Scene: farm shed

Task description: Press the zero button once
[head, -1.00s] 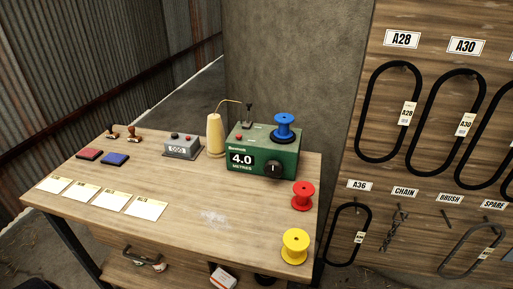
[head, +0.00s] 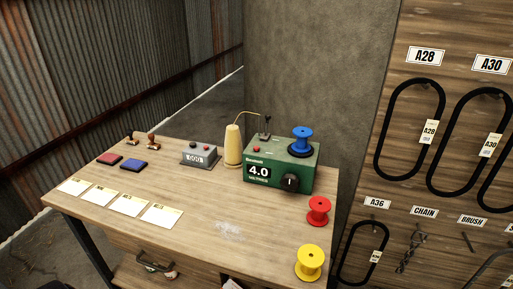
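A green measuring machine (head: 278,168) stands at the back right of the wooden table, its display (head: 259,171) reading 4.0. It has a small red button (head: 257,150) on its top left, a black knob (head: 290,183) on its front and a blue spool (head: 302,140) on top. A grey counter box (head: 201,158) stands further left, with a dark button (head: 193,146) and a red button (head: 203,146) on top. Its small display seems to read 500 or 000. No button's label is legible as zero. Neither gripper is in view.
A cream thread cone (head: 232,147) stands between the box and the machine. A red spool (head: 318,211) and a yellow spool (head: 310,262) stand at the table's right edge. Ink pads (head: 133,165), stamps and paper cards (head: 127,205) lie left. The table's (head: 190,232) front middle is mostly clear.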

